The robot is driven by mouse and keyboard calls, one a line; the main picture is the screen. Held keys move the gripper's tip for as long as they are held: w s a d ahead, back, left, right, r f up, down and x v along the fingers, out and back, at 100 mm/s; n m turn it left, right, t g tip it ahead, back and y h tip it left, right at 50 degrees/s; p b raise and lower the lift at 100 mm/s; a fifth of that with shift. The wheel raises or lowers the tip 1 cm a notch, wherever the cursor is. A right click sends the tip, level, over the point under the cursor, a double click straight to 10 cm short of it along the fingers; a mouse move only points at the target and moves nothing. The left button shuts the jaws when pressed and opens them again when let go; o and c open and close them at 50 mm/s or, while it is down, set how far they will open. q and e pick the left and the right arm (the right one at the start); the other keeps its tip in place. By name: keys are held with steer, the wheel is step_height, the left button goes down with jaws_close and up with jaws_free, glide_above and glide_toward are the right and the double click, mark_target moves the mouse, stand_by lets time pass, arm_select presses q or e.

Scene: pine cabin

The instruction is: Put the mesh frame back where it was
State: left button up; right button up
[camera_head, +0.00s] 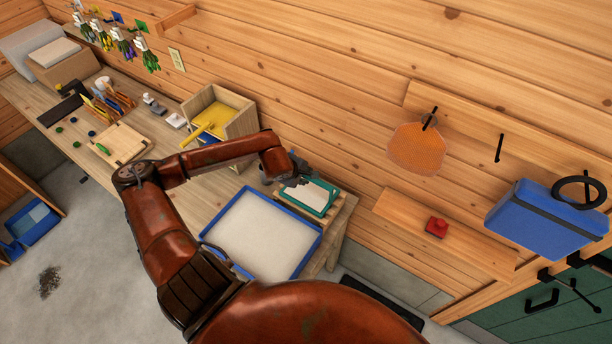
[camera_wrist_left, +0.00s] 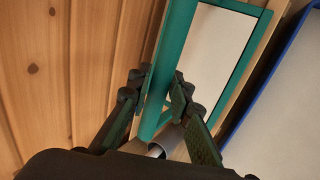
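The mesh frame, a teal rectangle around a pale panel (camera_head: 316,198), lies at the right end of the workbench, on or just above a slatted wooden rack (camera_head: 340,212). My left gripper (camera_head: 297,181) is at its left end. In the left wrist view the frame (camera_wrist_left: 222,45) passes between the two fingertips (camera_wrist_left: 162,88). The fingers straddle its teal edge closely. I cannot tell whether they press on it. My right gripper is not in view.
A blue tray with a pale filling (camera_head: 207,236) stands left of the frame. A wooden box (camera_head: 238,127) with yellow contents stands behind my arm. A grey cylinder (camera_wrist_left: 168,139) is beneath the fingers. An orange piece (camera_head: 417,148) hangs on the wall.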

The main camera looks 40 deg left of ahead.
arm_select(q)
steer(key=shift+o, duration=1.4)
steer(key=shift+r, duration=0.2)
steer(key=shift+s+r, duration=0.2)
steer(key=shift+r, duration=0.05)
steer(key=v, duration=1.1)
steer(key=shift+b, duration=0.3)
steer(key=shift+s+r, duration=0.1)
